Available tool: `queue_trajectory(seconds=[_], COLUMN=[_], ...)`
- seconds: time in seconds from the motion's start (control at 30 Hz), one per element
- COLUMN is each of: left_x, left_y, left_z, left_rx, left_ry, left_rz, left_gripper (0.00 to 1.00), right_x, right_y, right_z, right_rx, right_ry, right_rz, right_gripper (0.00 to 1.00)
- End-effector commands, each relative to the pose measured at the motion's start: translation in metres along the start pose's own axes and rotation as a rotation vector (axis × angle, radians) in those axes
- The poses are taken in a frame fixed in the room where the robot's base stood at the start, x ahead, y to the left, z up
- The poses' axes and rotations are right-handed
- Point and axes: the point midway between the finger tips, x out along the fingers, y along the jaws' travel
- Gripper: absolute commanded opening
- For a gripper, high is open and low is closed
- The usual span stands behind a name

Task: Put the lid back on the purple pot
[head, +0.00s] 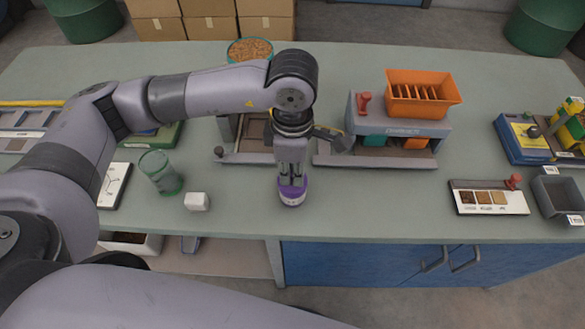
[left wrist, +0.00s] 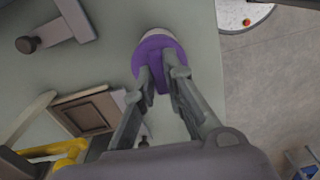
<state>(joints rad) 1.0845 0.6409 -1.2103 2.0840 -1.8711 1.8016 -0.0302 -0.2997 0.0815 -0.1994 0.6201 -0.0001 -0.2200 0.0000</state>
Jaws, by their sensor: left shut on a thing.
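The purple pot (head: 292,200) stands upright near the front edge of the bench in the head view, with a pale band around it. My left gripper (head: 291,179) points straight down over it. In the left wrist view the gripper (left wrist: 161,82) is shut on the bar handle of the purple lid (left wrist: 155,48). A pale strip of the pot shows past the lid's far edge in that view. The lid is over the pot's mouth; I cannot tell whether it is seated or slightly above. The fingers hide part of the lid. My right gripper is not in view.
A green transparent cup (head: 160,172) and a white cube (head: 197,202) stand to the left. A grey machine with an orange hopper (head: 424,92) stands behind right. A sample board (head: 489,198) lies further right. The bench is clear just right of the pot.

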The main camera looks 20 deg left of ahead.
Motion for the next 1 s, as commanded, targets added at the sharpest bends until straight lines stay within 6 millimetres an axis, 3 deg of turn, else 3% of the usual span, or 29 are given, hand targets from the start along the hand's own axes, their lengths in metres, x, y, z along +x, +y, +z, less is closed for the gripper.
queue_trajectory(seconds=[0.13, 0.17, 0.4, 0.5, 0.7, 1.0], left_x=[-0.0001, -0.0001, 0.0, 0.0, 0.0, 0.0001], left_y=[0.0001, 0.0001, 0.0001, 0.0001, 0.0001, 0.0001], left_z=[0.0002, 0.0002, 0.0001, 0.0001, 0.0001, 0.0001], left_rx=[0.0, 0.0, 0.0, 0.0, 0.0, 0.0], left_ry=[0.0, 0.0, 0.0, 0.0, 0.0, 0.0], left_rz=[0.0, 0.0, 0.0, 0.0, 0.0, 0.0], left_gripper=[0.0, 0.12, 0.28, 0.34, 0.34, 0.54], right_x=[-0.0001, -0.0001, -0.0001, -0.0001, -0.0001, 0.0], right_y=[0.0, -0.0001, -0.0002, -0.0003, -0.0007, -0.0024], right_z=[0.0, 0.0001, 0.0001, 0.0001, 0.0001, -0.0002], right_rx=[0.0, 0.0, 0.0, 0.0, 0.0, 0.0], right_ry=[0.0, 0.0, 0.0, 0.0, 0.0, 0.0], right_rz=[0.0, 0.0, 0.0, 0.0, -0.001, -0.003], right_gripper=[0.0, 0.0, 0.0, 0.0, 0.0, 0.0])
